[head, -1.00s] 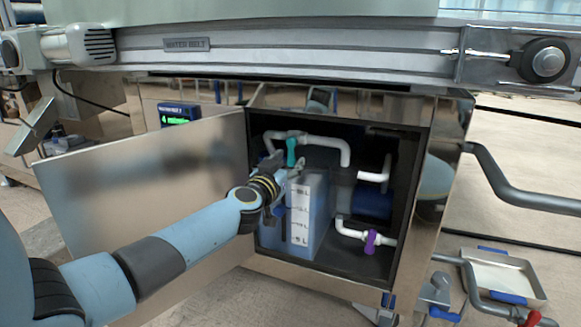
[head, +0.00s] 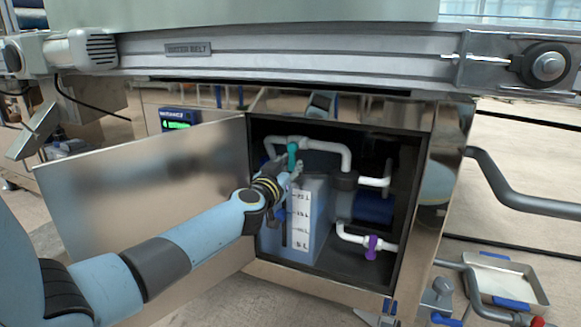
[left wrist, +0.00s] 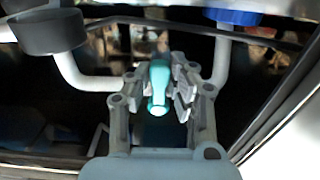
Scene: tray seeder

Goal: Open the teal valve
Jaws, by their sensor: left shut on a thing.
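The teal valve (head: 292,152) sits on the white pipe at the top of the open cabinet (head: 411,180). Its handle points down in the head view. In the left wrist view the teal handle (left wrist: 159,88) lies between the fingers. My left gripper (head: 292,170) reaches into the cabinet and is shut on the handle; it also shows in the left wrist view (left wrist: 160,92). The valve's body is partly hidden behind the handle and fingers. My right gripper is not in view.
A blue tank with a level scale (head: 300,222) stands just below the gripper. A purple valve (head: 372,246) is on a lower white pipe at right. A belt frame (head: 330,62) runs above.

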